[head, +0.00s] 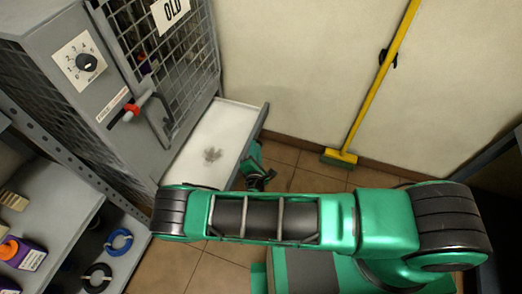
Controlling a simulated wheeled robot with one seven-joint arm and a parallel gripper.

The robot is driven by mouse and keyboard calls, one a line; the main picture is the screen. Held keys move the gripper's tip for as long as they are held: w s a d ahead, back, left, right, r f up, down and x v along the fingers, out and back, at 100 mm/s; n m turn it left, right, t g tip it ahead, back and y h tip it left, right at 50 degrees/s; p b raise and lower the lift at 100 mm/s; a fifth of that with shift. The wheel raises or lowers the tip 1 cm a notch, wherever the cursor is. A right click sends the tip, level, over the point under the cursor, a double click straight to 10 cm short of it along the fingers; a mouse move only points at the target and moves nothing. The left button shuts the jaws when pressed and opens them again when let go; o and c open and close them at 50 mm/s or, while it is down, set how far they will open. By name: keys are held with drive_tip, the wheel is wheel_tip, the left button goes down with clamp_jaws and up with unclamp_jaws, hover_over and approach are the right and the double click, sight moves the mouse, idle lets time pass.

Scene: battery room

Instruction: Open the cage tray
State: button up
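The grey wire-mesh cage (180,85) stands at the upper left with a sign reading OLD on its front. The cage tray (222,128) juts out from the bottom of the cage, with a white floor and a grey front wall. A grey smudge or small thing shows on its floor. My gripper (262,178) is just outside the tray's front wall, near its lower right end. My green arm crosses below it and covers the tray's near corner. I cannot tell whether the fingers touch the tray or how far apart they are.
A dial (86,62) and a red-tipped lever (132,108) are on the grey cabinet beside the cage. A yellow broom (372,95) leans on the back wall. Tiled floor is clear right of the tray.

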drive_tip(key=s+a+r, duration=0.4)
drive_tip(key=s+a, duration=0.1)
drive_tip(key=s, duration=0.1)
drive_tip(key=shift+a+r, duration=0.3)
drive_tip(key=shift+r, duration=0.05)
drive_tip(key=w+d+r+m+g+h, duration=0.4)
drive_tip(key=d+r+m, duration=0.4)
drive_tip(key=d, duration=0.4)
drive_tip(key=w+d+r+m+g+h, duration=0.45)
drive_tip(key=d+r+m, duration=0.25)
drive_tip(key=d+r, duration=0.3)
drive_tip(key=s+d+r+m+g, duration=0.4)
drive_tip(key=d+r+g, duration=0.1)
drive_tip(key=d, duration=0.6)
drive_tip(key=s+d+r+m+g+y, duration=0.3)
drive_tip(key=s+d+r+m+y, duration=0.3)
drive_tip(key=s+d+r, duration=0.5)
drive_tip(key=s+r+m+y, duration=0.2)
drive_tip(key=s+r, duration=0.1)
drive_tip(key=s, duration=0.6)
drive_tip(key=s+r+m+y, duration=0.1)
drive_tip(key=s+r+m, duration=0.2)
drive_tip(key=s, duration=0.6)
drive_tip(key=shift+d+r+t+y, duration=0.3)
drive_tip(key=shift+d+t+y, duration=0.05)
drive_tip(key=shift+t, duration=0.1)
